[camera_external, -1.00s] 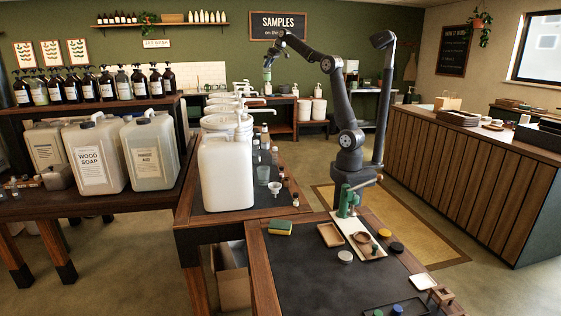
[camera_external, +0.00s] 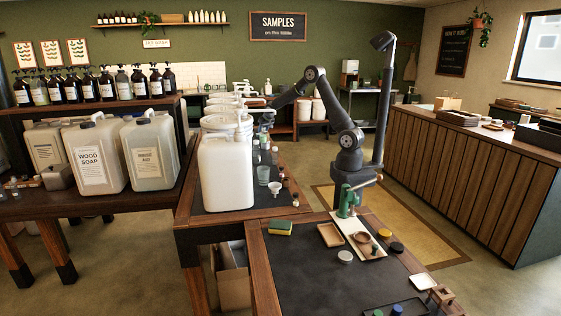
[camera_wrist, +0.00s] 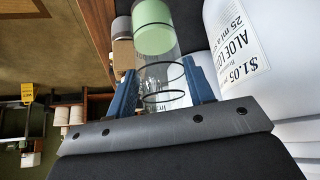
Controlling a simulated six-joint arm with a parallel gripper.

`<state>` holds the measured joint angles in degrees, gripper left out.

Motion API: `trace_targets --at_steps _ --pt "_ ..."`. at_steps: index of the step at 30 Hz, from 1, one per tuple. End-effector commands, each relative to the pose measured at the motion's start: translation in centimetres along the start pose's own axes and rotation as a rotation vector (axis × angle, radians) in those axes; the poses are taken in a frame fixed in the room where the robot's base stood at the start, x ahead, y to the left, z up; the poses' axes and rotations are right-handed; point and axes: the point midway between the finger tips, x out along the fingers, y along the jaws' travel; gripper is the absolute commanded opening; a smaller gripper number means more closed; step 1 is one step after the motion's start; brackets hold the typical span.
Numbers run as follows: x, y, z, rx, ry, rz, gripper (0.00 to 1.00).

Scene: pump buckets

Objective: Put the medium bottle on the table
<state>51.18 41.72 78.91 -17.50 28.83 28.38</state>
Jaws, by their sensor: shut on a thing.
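My gripper (camera_wrist: 159,68) is shut on a clear bottle (camera_wrist: 160,88) with a pale green end (camera_wrist: 152,28), one blue finger on each side. In the external view my gripper (camera_external: 267,117) is low over the far part of the middle bench (camera_external: 235,210), just right of the white pump buckets (camera_external: 222,122). The held bottle is small there and hard to separate from the small bottles near it. I cannot tell whether its base touches the bench.
A white bucket with an aloe price label (camera_wrist: 240,45) is close on the right in the wrist view. Several small bottles, a clear cup (camera_external: 263,175) and a white funnel (camera_external: 275,188) stand nearer on the bench. A large white jug (camera_external: 227,175) is at the front.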

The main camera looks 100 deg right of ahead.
Motion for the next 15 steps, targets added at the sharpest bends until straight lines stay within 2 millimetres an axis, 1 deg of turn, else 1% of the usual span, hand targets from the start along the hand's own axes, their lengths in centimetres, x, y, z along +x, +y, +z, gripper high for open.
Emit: trace_targets --at_steps 1,3,8,11,14,15 --pt "1.0 -0.5 1.3 0.005 -0.002 0.005 0.22" --pt "2.0 -0.9 2.5 0.016 -0.001 0.012 0.22" --pt "3.2 -1.4 4.0 0.032 0.001 0.021 0.22" --pt "3.8 -1.5 3.9 0.037 0.003 0.023 0.22" --pt "4.7 -1.5 2.6 0.04 0.005 0.023 0.22" --pt "5.2 -1.4 1.9 0.04 0.005 0.023 0.22"
